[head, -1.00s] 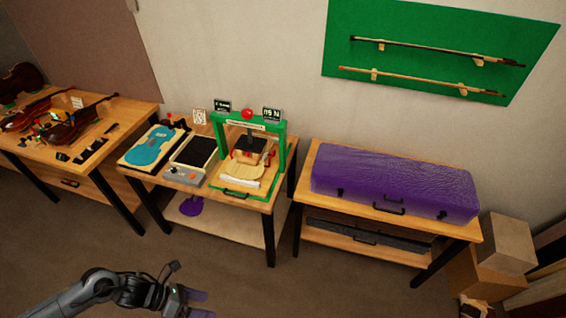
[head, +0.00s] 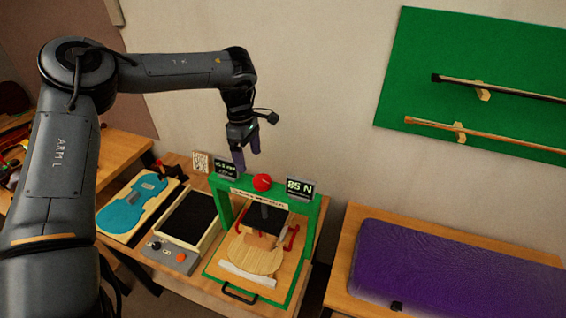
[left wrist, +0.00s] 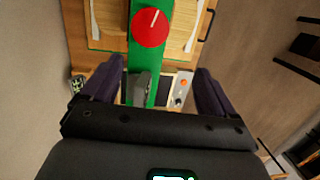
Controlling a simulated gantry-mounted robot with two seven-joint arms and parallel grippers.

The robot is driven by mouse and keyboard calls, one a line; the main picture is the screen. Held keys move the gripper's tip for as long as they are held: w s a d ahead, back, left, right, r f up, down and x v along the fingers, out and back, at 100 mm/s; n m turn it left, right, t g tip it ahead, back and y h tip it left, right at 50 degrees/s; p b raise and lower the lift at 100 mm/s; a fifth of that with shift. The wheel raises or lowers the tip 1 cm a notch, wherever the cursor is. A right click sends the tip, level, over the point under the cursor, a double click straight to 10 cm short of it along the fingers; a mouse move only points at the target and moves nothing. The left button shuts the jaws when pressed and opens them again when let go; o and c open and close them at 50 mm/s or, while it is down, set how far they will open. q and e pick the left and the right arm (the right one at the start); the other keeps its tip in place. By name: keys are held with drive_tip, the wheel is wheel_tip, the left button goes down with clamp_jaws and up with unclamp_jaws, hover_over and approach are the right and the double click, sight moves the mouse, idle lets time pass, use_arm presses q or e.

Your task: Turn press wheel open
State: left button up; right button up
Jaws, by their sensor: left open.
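The green press (head: 312,215) stands on the middle bench. Its red wheel (head: 262,182) sits on top of the crossbar, between two small displays; the right display (head: 300,188) reads 85 N. In the left wrist view the red wheel (left wrist: 150,28) shows a pale line on its face and lies ahead of the fingers. My left gripper (head: 246,150) points down above and a little left of the wheel, apart from it. Its purple fingers are open and empty in the left wrist view (left wrist: 150,90), with the green crossbar seen between them. My right gripper is not in view.
A pale violin plate (head: 255,254) lies under the press. A turquoise violin form (head: 135,205) and a black-topped unit (head: 190,218) with knobs stand to its left. A purple case (head: 450,270) is on the right bench. Bows hang on the green wall board (head: 490,60).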

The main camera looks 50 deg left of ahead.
sight(262, 180)
use_arm(q)
drive_tip(key=shift+m+y, duration=0.5)
drive_tip(key=shift+y, duration=0.3)
drive_tip(key=w+f, duration=0.1)
drive_tip(key=f, duration=0.2)
drive_tip(key=d+f+b, duration=0.1)
drive_tip(key=f, duration=0.2)
drive_tip(key=w+d+f+b, duration=0.1)
drive_tip(key=f, duration=0.2)
drive_tip(key=shift+w+d, duration=0.1)
drive_tip(key=shift+w, duration=0.2)
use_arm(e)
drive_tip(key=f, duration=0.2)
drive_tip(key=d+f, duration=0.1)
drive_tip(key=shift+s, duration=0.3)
use_arm(q)
drive_tip(key=shift+c, duration=0.5)
drive_tip(key=c, duration=1)
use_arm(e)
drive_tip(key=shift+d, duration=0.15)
